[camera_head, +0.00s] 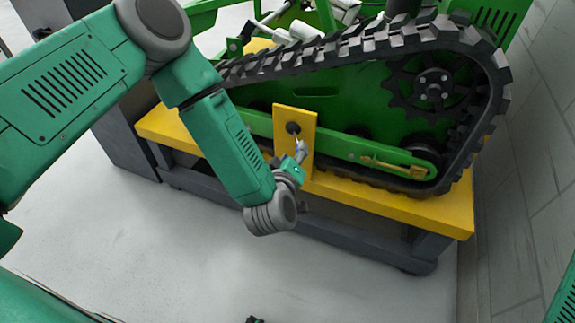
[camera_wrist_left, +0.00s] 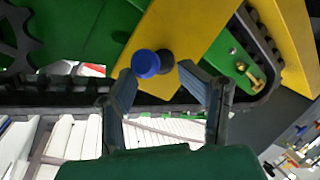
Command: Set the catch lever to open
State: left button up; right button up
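My left gripper (camera_head: 300,148) is in front of the plate. In the wrist view its fingers (camera_wrist_left: 157,72) are apart, with the knob between or just beyond their tips; no contact is clear.
A brass-coloured fitting (camera_head: 394,166) sits on the green beam right of the plate. The black track (camera_head: 480,110) curves around the wheels. The carrier rests on a yellow-topped stand (camera_head: 440,212) with dark legs. Pale floor (camera_head: 130,235) in front is clear.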

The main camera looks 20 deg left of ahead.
pick_arm(q)
jog(key=v, duration=1)
jog(key=shift+a, duration=0.1)
jog(key=shift+s+f, duration=0.1)
